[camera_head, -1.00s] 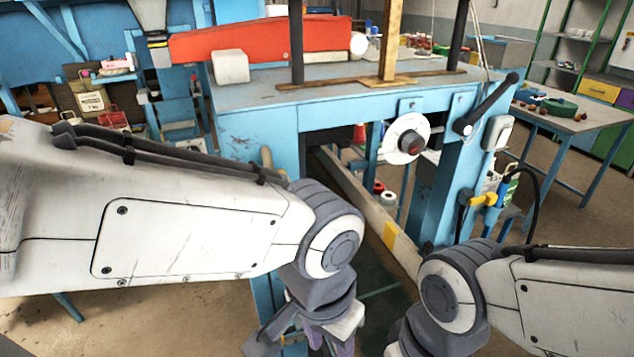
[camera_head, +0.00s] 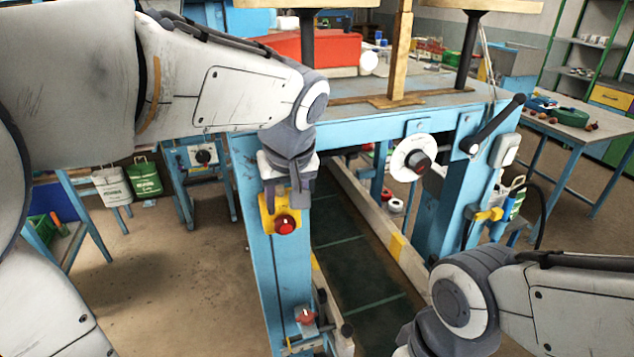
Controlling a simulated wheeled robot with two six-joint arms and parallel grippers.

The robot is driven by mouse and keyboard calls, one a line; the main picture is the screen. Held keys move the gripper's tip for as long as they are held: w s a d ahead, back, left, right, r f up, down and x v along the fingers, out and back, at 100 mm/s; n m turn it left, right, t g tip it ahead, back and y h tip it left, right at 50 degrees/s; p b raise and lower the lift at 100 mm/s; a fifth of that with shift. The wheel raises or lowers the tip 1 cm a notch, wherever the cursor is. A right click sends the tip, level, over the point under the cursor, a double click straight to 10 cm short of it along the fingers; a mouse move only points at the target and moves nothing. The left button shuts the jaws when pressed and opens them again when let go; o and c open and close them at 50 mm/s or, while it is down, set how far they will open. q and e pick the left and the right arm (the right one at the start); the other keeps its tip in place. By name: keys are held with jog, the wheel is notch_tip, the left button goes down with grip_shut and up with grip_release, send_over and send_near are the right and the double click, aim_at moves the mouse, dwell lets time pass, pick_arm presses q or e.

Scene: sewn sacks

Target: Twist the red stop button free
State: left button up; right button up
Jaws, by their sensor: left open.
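The red stop button (camera_head: 285,224) sits on a yellow box (camera_head: 268,211) on the front of the blue left post of the machine. My left gripper (camera_head: 288,192) hangs from above with its fingers pointing down, just over the button and partly in front of the yellow box. It is open with nothing held. I cannot tell whether a fingertip touches the box. My right arm (camera_head: 466,302) comes in from the lower right; its gripper is out of the picture.
A red knob (camera_head: 305,316) is lower on the same post. A white dial with a dark knob (camera_head: 412,160) and a black lever (camera_head: 495,122) are on the right side of the machine. A dark conveyor bed (camera_head: 350,262) runs between the posts. Green and white sacks (camera_head: 145,178) hang at left.

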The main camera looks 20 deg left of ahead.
pick_arm(q)
jog(key=shift+x, duration=1.4)
